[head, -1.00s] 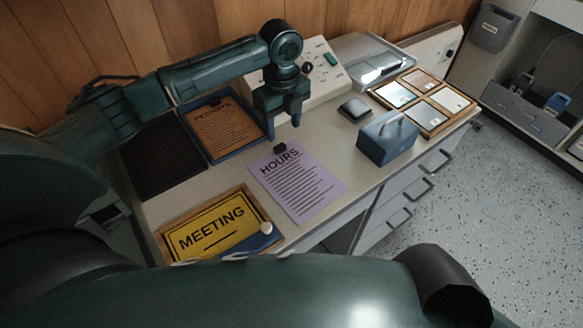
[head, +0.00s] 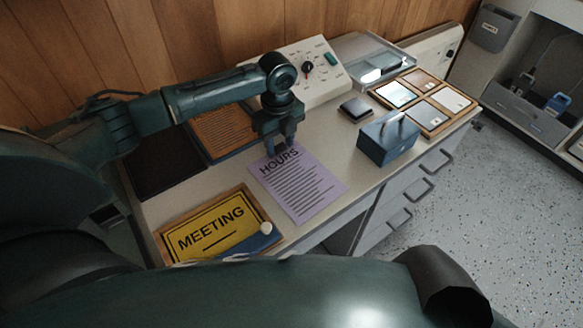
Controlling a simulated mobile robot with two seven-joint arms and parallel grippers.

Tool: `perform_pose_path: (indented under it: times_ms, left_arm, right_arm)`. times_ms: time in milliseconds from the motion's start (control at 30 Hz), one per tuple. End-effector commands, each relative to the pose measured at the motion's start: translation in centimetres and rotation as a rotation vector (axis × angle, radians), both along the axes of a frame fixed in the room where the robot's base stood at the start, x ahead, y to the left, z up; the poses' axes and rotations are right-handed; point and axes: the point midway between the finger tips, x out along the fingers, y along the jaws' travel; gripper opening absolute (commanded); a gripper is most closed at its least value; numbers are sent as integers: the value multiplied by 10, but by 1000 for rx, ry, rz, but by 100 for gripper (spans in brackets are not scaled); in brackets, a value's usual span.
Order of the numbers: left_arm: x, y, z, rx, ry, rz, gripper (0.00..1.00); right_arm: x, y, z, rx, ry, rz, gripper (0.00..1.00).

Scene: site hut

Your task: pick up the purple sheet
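The purple sheet (head: 298,188), headed "HOURS", lies flat on the counter top, its front corner near the counter's front edge. My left gripper (head: 280,152) is over the top edge of the sheet, pointing down. Its fingers cover the dark clip at the sheet's top edge. The two fingers show a gap between them, but whether they touch the clip cannot be told. My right gripper is not in view.
A yellow "MEETING" sign (head: 211,227) lies left of the sheet. An orange sheet in a tray (head: 222,132) and a dark tray (head: 158,163) lie behind. A blue box (head: 387,141) stands to the right. A control panel (head: 312,72) stands at the back.

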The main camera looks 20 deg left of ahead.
Motion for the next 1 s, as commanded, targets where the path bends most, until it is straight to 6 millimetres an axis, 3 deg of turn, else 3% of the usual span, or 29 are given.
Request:
perform_pose_path:
  times_ms: [433, 733, 1000]
  left_arm:
    - [0, 0, 0, 0, 0, 0, 4]
    - [1, 0, 7, 0, -2, 0, 4]
    - [1, 0, 57, -1, -5, 0, 4]
  right_arm:
    - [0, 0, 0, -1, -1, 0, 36]
    - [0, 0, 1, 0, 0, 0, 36]
    - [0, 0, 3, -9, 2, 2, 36]
